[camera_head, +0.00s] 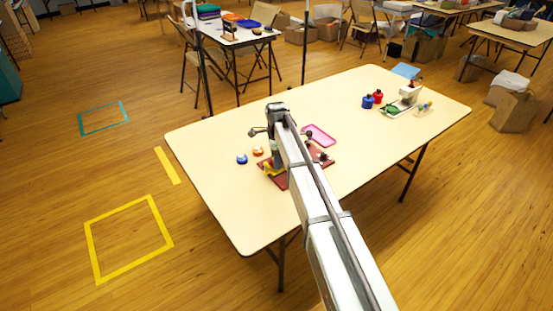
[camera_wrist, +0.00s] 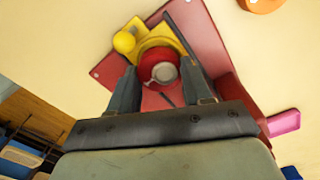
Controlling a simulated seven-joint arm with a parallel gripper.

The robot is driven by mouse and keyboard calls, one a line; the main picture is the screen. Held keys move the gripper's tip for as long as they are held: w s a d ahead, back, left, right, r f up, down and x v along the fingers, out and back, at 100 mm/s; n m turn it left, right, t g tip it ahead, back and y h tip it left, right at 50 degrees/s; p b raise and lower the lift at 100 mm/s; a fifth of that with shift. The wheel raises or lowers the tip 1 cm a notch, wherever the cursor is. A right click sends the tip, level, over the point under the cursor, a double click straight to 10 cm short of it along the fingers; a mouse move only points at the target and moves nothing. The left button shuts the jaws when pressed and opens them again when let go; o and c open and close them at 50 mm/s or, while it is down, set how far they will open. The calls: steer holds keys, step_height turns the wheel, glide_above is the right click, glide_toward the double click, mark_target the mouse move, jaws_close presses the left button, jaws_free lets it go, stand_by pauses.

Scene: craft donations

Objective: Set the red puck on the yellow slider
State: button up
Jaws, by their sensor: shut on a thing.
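My gripper (camera_wrist: 159,70) is shut on the red puck (camera_wrist: 150,57), with one dark finger on each side of it. The puck has a round grey knob on top. The yellow slider (camera_wrist: 157,36) shows just beyond and partly behind the puck, with a round yellow knob (camera_wrist: 124,42) at its left. I cannot tell whether the puck touches the slider. The slider is on a dark red board (camera_wrist: 200,32). In the head view, my arm hides the puck and much of the board (camera_head: 322,163); a little yellow shows beside the arm.
The board is on a cream table (camera_head: 215,145). A pink tray (camera_head: 319,135) lies behind it. Small blue (camera_head: 241,159) and orange (camera_head: 258,151) objects sit at its left. Blue (camera_head: 368,102) and red (camera_head: 378,97) containers and a small sewing machine (camera_head: 409,95) stand far right. The table's left end is clear.

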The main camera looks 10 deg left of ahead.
steer(key=shift+f, duration=0.4)
steer(key=shift+r, duration=0.8)
stand_by(3.1)
steer(key=shift+f, duration=0.8)
stand_by(0.9)
steer(key=o, duration=0.7)
steer(key=shift+o, duration=0.2)
step_height(320, 180, up, 11)
steer(key=shift+w, duration=0.15)
stand_by(0.8)
